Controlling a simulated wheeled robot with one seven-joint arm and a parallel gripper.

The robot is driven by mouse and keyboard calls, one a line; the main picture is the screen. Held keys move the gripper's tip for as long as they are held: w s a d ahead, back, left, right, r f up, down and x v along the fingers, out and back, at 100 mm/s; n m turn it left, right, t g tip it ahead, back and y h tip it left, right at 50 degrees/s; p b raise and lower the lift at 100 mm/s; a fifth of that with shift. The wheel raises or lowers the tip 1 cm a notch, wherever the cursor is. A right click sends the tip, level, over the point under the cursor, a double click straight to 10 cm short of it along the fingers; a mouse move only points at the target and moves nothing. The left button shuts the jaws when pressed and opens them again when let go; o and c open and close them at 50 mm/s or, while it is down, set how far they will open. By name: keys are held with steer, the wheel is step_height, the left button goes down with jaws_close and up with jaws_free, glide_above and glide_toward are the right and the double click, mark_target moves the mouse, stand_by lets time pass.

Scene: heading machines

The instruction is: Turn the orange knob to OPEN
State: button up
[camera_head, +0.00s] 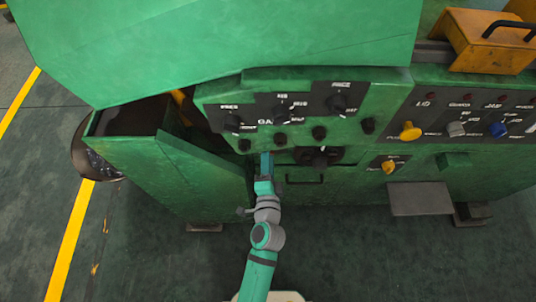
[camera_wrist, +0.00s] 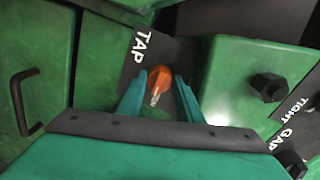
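The orange knob (camera_wrist: 160,80) shows in the wrist view on a dark plate (camera_wrist: 185,55) marked TAP. It has a pale pointer stripe that points toward the bottom of the picture. My gripper (camera_wrist: 162,77) has its two teal fingers apart, one on each side of the knob; I cannot tell whether they touch it. No OPEN mark is readable. In the head view my gripper (camera_head: 265,160) reaches the green machine front below the dial panel, and the orange knob is not visible there.
Dark knobs (camera_head: 319,133) line the panel above. Yellow knobs (camera_head: 410,131) and a blue knob (camera_head: 497,130) sit to the right. A green side panel (camera_head: 200,170) stands close left of my gripper. In the wrist view a dark bolt-like knob (camera_wrist: 266,87) is at right and a dark handle (camera_wrist: 20,100) at left.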

steer(key=o, duration=0.3)
steer(key=shift+s, duration=0.15)
steer(key=s, duration=1)
steer(key=shift+s+r, duration=0.3)
steer(key=shift+r, duration=0.1)
